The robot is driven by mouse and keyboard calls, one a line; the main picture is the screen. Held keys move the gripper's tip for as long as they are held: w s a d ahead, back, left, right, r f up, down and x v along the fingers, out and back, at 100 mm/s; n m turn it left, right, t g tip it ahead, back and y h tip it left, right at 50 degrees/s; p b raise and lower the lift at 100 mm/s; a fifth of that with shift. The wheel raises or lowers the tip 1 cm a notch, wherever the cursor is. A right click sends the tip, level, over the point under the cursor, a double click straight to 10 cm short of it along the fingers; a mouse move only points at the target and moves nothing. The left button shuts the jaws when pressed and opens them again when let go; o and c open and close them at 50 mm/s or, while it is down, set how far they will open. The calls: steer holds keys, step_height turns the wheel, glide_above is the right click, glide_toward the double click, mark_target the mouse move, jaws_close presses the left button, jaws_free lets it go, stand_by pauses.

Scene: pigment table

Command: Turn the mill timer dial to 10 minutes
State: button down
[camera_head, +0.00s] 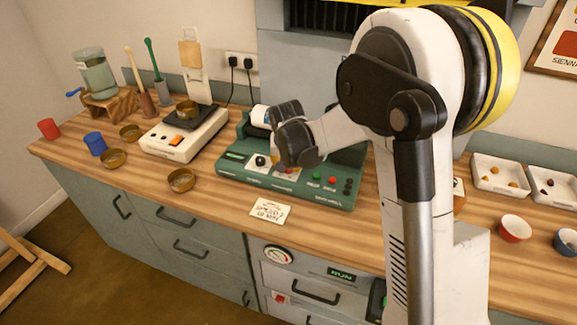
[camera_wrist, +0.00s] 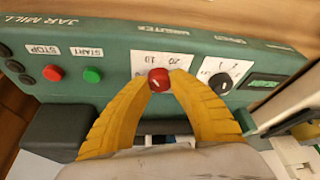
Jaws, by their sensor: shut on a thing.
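The green jar mill (camera_head: 228,163) stands on the wooden bench in the head view. Its front panel fills the upper part of the wrist view. The red timer dial (camera_wrist: 159,79), with a pale pointer mark, sits on a white scale plate labelled MINUTES, with 10 and 20 legible above it. My gripper (camera_wrist: 160,85) has its yellow fingers closed around the red dial, one on each side. In the head view my gripper (camera_head: 284,160) is over the mill's panel and hides the dial. The exact minute that the pointer marks is too small to tell.
The green START button (camera_wrist: 92,75) and red STOP button (camera_wrist: 53,73) are left. A white note card (camera_head: 270,210) lies before the mill.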

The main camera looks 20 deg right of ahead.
steer(key=shift+m+h, duration=0.4)
steer(key=shift+m, duration=0.7)
steer(key=c, duration=1.1)
jaws_free()
steer(key=shift+g, duration=0.3)
steer(key=v, duration=1.2)
